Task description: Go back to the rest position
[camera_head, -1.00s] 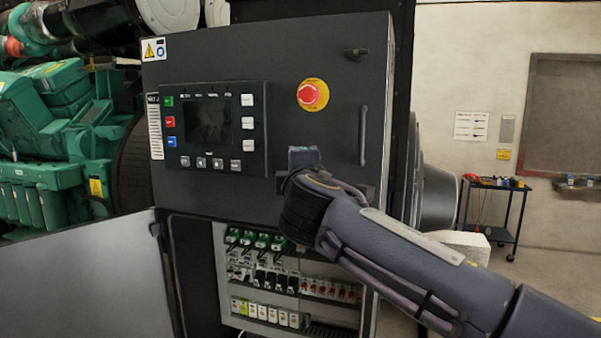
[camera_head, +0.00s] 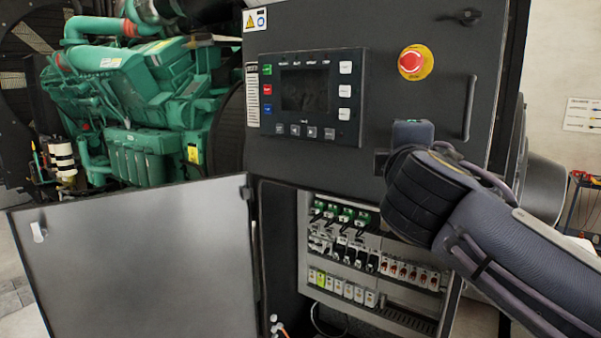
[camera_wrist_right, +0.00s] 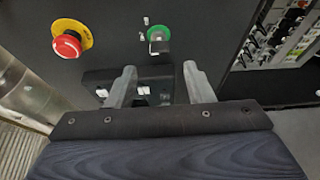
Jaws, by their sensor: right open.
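My right arm comes in from the right in the head view, and its gripper (camera_head: 398,150) is in front of the dark control cabinet (camera_head: 400,90), below the red emergency stop button (camera_head: 411,62). The arm partly hides the gripper there. In the right wrist view the two grey fingers of the right gripper (camera_wrist_right: 158,82) stand apart with nothing held between them. Beyond the fingers are a green round switch (camera_wrist_right: 158,35) and the red stop button on its yellow plate (camera_wrist_right: 67,45). My left gripper is not in view.
The lower cabinet door (camera_head: 140,265) stands open at the left. Rows of breakers (camera_head: 385,265) show in the open lower bay. A green engine (camera_head: 150,100) stands behind at the left. A control screen (camera_head: 305,90) is on the cabinet front.

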